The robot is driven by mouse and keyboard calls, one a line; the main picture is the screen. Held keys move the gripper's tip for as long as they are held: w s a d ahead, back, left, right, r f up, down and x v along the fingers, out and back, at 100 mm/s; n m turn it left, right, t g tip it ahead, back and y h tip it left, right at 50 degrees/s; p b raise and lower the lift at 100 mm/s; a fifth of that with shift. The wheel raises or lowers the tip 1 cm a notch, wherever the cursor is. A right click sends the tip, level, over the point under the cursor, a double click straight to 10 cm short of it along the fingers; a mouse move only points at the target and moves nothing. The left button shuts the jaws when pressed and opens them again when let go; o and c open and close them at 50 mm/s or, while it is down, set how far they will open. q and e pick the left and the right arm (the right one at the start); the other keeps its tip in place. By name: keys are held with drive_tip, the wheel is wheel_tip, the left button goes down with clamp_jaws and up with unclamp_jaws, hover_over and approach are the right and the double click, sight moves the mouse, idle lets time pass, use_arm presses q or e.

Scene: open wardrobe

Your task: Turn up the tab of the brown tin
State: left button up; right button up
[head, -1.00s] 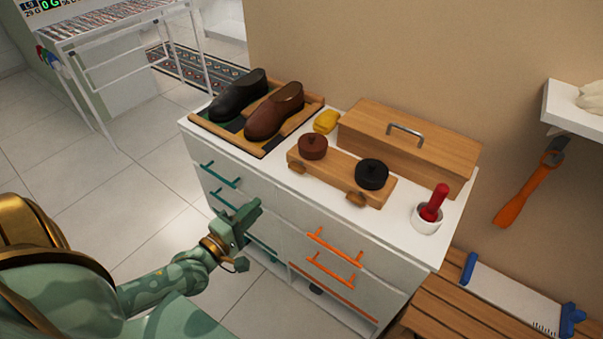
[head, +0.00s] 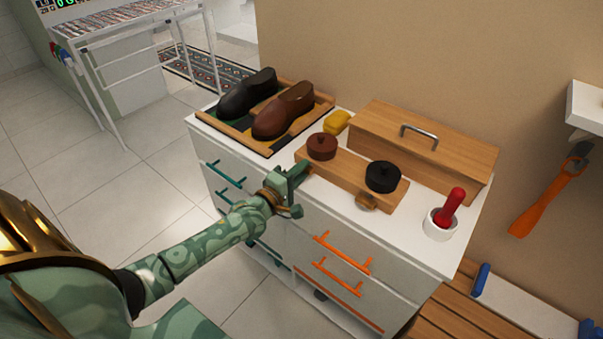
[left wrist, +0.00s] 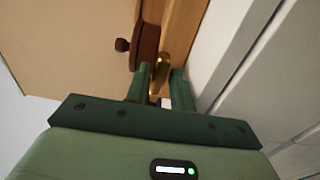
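The brown tin (head: 321,147), round with a small knob on its lid, stands on the left of a wooden block on the white cabinet top. It also shows in the left wrist view (left wrist: 147,46). My left gripper (head: 298,176) is at the block's front edge, just below the brown tin, and hides its tab in the head view. In the left wrist view, the rounded, brass-coloured tab (left wrist: 161,68) shows between the tips of the two open fingers (left wrist: 160,85). I cannot tell whether either finger touches it. My right gripper is out of view.
A black tin (head: 383,176) stands on the block's right, with its own tab (head: 367,203) at the front. Behind are a wooden box (head: 440,152) and a yellow item (head: 337,122). Shoes (head: 283,110) lie left; a white cup (head: 438,226) holds a red-handled thing at right.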

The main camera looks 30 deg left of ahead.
use_arm(q)
clamp_jaws()
drive_tip(key=shift+m, duration=0.3)
drive_tip(key=m+p, duration=0.2)
drive_tip(key=m, duration=0.1)
drive_tip(key=shift+r, duration=0.1)
drive_tip(key=m+p, duration=0.1)
drive_tip(key=m, duration=0.3)
drive_tip(key=shift+m+p, duration=0.4)
drive_tip(key=m+p, duration=0.1)
drive_tip(key=m, duration=0.3)
drive_tip(key=shift+m, duration=0.3)
drive_tip(key=m, duration=0.4)
drive_tip(key=shift+f+m+p, duration=0.2)
drive_tip(key=shift+m+p, duration=0.2)
